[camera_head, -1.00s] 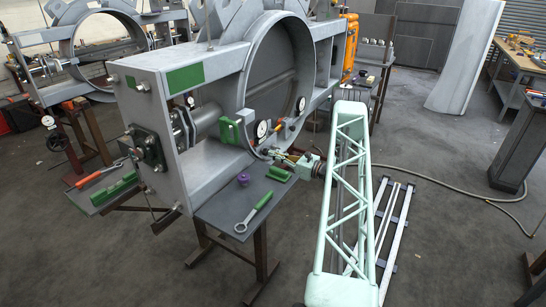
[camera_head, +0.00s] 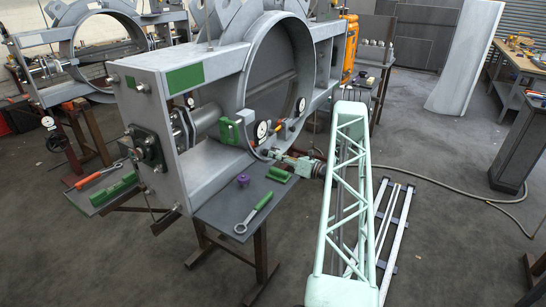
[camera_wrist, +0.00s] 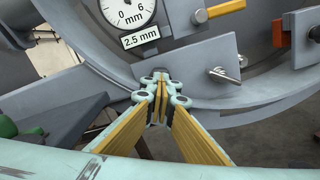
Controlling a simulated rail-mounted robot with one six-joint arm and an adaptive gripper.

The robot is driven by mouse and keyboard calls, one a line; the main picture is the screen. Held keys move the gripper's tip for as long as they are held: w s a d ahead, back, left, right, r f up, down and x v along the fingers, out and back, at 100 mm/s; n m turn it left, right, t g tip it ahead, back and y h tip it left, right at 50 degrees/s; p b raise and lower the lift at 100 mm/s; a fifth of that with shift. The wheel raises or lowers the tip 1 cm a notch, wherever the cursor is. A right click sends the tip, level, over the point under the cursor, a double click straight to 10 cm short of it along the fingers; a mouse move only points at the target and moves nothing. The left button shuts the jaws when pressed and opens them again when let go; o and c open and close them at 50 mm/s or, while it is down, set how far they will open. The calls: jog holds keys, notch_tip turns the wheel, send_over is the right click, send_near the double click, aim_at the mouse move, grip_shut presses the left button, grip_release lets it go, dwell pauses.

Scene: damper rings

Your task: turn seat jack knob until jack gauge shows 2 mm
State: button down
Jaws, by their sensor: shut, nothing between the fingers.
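In the wrist view the gauge (camera_wrist: 127,10) has a white dial marked 0, 6 and mm, cut off by the top edge. A plate (camera_wrist: 140,37) below it reads 2.5 mm. My gripper (camera_wrist: 158,78) is shut and empty, its fingertips just below this plate, in front of the grey ring's lower rim. In the head view my gripper (camera_head: 268,153) is below the nearer dial (camera_head: 262,130).
A yellow-handled lever (camera_wrist: 226,8) and an orange block (camera_wrist: 278,33) are to the right on the ring.

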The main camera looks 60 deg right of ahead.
jog(key=shift+m, duration=0.3)
jog(key=shift+m, duration=2)
jog(key=shift+m, duration=0.4)
jog(key=shift+m+p, duration=0.35)
jog(key=shift+m, duration=1.55)
jog(key=m, duration=0.4)
jog(key=shift+m, duration=0.3)
